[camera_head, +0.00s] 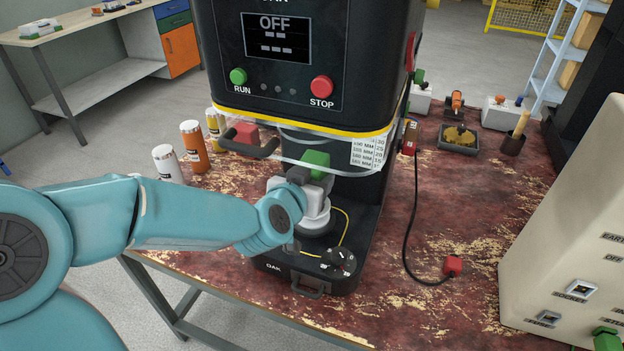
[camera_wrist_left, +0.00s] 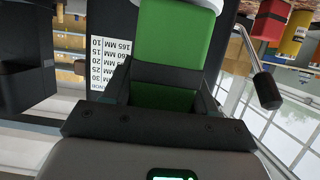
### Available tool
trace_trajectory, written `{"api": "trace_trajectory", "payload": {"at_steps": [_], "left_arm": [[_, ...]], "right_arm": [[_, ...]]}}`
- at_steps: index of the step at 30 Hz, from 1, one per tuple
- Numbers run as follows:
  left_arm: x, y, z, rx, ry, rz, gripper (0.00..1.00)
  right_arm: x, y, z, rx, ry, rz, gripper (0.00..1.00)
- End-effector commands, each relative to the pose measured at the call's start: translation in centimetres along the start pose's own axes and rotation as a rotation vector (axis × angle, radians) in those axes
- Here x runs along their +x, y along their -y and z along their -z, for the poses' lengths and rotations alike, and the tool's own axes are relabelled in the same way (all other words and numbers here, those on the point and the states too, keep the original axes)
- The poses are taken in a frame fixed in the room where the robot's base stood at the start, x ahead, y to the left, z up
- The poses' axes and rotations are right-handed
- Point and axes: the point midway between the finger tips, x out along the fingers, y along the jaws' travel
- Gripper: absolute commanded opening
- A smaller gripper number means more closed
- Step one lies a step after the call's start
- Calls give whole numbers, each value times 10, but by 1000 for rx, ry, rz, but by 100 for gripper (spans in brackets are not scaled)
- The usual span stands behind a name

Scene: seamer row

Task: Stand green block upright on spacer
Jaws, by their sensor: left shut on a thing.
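The green block (camera_head: 316,160) is held in my left gripper (camera_head: 300,176), inside the open front of the black seamer marked OAK. In the left wrist view the green block (camera_wrist_left: 172,38) fills the space ahead of my left gripper (camera_wrist_left: 165,76), with a dark finger across it. A white round piece (camera_head: 316,219), perhaps the spacer, is below the gripper on the seamer's base. My gripper partly hides it. I cannot tell whether the block touches anything below. My right gripper is not in view.
Several canisters (camera_head: 194,146) stand left of the seamer. A black cable (camera_head: 413,235) runs over the worn red table (camera_head: 450,200), which has clear room on the right.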

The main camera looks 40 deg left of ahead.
Motion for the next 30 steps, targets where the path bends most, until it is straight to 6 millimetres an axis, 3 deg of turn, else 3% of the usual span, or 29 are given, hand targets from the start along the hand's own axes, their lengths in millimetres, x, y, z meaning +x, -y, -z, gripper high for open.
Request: {"api": "trace_trajectory", "payload": {"at_steps": [2,3,5,17,26,30], "left_arm": [[2,0,-4,0,1,0,22],[1,0,-3,0,1,0,67],[1,0,-3,0,1,0,82],[-6,0,3,0,0,-1,82],[-76,0,4,-3,-6,-2,82],[-90,0,-2,-2,-7,2,82]], "right_arm": [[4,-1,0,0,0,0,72],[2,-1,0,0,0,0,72],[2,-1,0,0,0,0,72],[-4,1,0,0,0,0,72],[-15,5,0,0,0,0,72],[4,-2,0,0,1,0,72]]}}
